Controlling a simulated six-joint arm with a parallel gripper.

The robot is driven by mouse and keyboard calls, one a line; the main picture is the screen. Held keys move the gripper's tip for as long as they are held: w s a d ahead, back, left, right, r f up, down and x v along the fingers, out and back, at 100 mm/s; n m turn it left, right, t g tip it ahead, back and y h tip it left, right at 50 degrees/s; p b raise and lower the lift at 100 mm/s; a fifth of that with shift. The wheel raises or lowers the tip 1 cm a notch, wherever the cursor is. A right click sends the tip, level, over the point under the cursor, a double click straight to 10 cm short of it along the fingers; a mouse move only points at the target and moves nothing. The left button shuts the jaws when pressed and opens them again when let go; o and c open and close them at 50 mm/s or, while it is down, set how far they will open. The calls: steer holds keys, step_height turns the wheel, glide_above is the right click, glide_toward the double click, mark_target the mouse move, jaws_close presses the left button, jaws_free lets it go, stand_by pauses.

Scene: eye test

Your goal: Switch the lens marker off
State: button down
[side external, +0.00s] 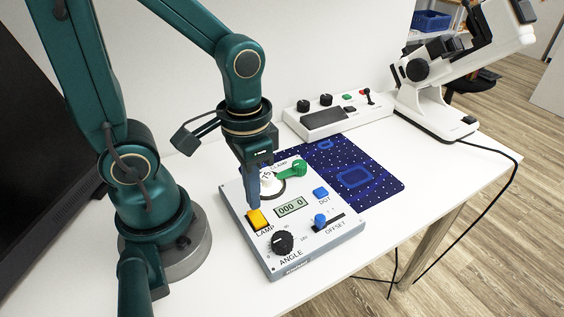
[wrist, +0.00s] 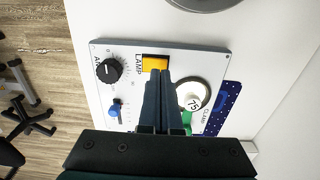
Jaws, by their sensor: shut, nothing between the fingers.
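The lens marker is a light grey control box (side external: 330,246) on the white table, with a small label on its front edge too small to read. Its yellow LAMP rocker switch (side external: 257,219) sits near the left edge and also shows in the wrist view (wrist: 155,63). The switch face is bright yellow; I cannot tell whether it is lit. My gripper (side external: 253,204) is shut and empty, pointing down with its tips right at the LAMP switch. In the wrist view the fingertips (wrist: 159,74) cover its lower edge. I cannot tell whether they touch it.
On the box are a black ANGLE knob (side external: 283,242), a blue OFFSET slider (side external: 320,220), a blue DOT button (side external: 321,193), a display (side external: 291,207) and a green CLAMP lever (side external: 292,169). A blue mat (side external: 381,184), a switch console (side external: 336,117) and a white instrument (side external: 432,105) stand behind.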

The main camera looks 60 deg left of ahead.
mark_target(254, 214)
stand_by(0.3)
step_height(254, 214, up, 7)
stand_by(0.9)
steer(key=t, duration=0.2)
steer(key=r+t, duration=0.1)
steer(key=w+r+t, duration=0.1)
steer(key=t, duration=0.1)
steer(key=shift+r+t, duration=0.15)
steer(key=shift+t, duration=0.15)
stand_by(0.3)
